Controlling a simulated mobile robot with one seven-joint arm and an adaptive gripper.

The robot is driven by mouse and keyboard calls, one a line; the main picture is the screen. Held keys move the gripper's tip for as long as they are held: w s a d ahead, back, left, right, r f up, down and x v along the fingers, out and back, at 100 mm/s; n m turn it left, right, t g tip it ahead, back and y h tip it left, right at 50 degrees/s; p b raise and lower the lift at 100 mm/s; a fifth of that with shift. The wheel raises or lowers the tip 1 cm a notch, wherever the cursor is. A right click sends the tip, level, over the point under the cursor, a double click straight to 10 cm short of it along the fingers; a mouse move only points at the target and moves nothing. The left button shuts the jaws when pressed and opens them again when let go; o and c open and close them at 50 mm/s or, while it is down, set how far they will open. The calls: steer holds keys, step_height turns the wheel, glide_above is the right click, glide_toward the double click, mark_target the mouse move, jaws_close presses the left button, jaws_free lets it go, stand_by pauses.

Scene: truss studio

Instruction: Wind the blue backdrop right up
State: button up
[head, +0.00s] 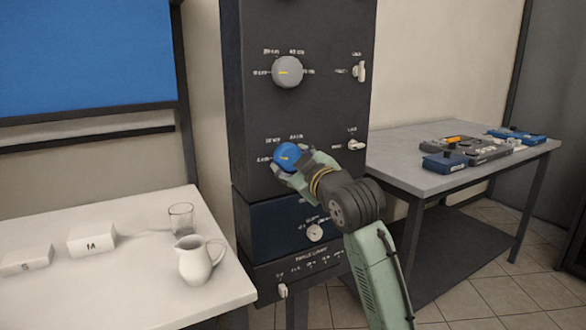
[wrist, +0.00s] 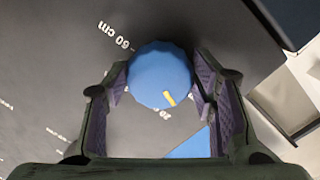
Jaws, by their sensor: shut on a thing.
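The blue backdrop (head: 85,50) hangs at the upper left of the head view, with a dark bar along its lower edge. A blue knob (head: 285,154) with a yellow mark sits on the dark control column. My gripper (head: 292,163) is shut on this knob from the front right. In the wrist view the blue knob (wrist: 160,72) lies between the two fingers of my gripper (wrist: 160,82); its yellow mark points to the lower right. A small white lever (head: 356,145) is to the right of the knob. Most lettering around the knob is too small to read.
Above are a grey knob (head: 287,72) and an upright white lever (head: 360,71). A white table (head: 120,285) at left holds a jug (head: 198,260), a glass (head: 181,218) and white blocks. A grey table (head: 405,172) at right carries dark and blue equipment.

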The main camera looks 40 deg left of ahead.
steer(key=shift+n+b, duration=0.65)
steer(key=shift+n, duration=0.95)
steer(key=o, duration=1.2)
steer(key=shift+c, duration=0.2)
steer(key=shift+d, duration=0.1)
steer(key=v, duration=1.1)
steer(key=shift+s+d+f, duration=0.2)
steer(key=shift+s+d, duration=0.05)
steer(key=shift+d, duration=0.1)
